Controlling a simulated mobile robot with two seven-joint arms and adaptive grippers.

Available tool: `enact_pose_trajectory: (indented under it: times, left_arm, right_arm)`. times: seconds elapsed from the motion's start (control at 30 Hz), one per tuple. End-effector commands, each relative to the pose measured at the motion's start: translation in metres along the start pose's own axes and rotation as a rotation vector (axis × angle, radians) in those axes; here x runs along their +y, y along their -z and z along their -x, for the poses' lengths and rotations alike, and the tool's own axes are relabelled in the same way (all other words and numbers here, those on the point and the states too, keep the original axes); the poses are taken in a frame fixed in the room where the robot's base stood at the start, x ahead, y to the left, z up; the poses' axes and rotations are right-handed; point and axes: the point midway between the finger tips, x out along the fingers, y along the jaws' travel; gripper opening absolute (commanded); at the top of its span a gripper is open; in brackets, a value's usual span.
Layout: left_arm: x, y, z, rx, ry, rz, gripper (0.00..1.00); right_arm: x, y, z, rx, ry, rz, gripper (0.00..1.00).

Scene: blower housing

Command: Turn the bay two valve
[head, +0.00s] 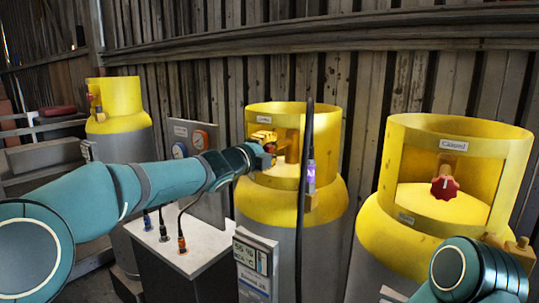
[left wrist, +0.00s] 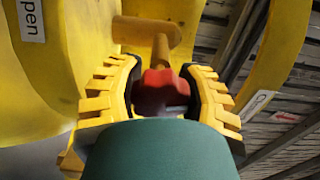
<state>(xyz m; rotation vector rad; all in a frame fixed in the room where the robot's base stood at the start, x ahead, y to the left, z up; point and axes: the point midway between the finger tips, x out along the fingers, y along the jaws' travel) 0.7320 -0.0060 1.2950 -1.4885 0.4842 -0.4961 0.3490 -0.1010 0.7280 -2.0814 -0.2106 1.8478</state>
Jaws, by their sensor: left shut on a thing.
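The middle yellow-topped cylinder (head: 270,205) has an opening in its collar. My left gripper (head: 268,143) reaches into that opening from the left. In the left wrist view, its two yellow fingers with dark pads (left wrist: 160,88) are shut on a red valve knob (left wrist: 163,84). The knob sits on a brownish-yellow stem (left wrist: 150,32) inside the collar. In the head view my gripper hides this knob. Which bay number this cylinder bears is too small to read. My right gripper is not in view; only a teal part of my right arm shows at lower right.
Another yellow-topped cylinder (head: 385,225) with a red star-shaped knob (head: 445,187) stands at right. A third (head: 118,122) stands at far left. A dark vertical hose or pole (head: 303,220) runs before the middle cylinder. A grey box with cables (head: 190,255) stands below my left arm.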

Motion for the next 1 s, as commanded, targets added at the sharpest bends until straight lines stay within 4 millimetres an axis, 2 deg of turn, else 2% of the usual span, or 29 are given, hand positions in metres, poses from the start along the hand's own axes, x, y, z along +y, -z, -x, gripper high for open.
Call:
enact_pose_trajectory:
  times: [0.03, 0.4, 0.93, 0.97, 1.0]
  left_arm:
    - [0.0075, -0.0011, -0.0002, -0.002, -0.012, -0.03, 0.05]
    - [0.006, -0.0016, -0.0001, -0.002, -0.011, -0.169, 0.05]
    - [0.0051, -0.0018, 0.0, -0.002, -0.01, -0.186, 0.05]
    - [0.005, -0.0018, 0.0, -0.002, -0.01, -0.186, 0.53]
    - [0.0048, -0.0018, 0.0001, -0.002, -0.01, -0.186, 0.68]
  right_arm:
    - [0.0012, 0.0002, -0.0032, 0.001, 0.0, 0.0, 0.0]
    - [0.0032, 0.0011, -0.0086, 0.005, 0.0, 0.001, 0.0]
    - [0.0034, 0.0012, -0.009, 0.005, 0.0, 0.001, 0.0]
    - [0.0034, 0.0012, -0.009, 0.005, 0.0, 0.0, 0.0]
    - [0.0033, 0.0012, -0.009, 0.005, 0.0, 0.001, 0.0]
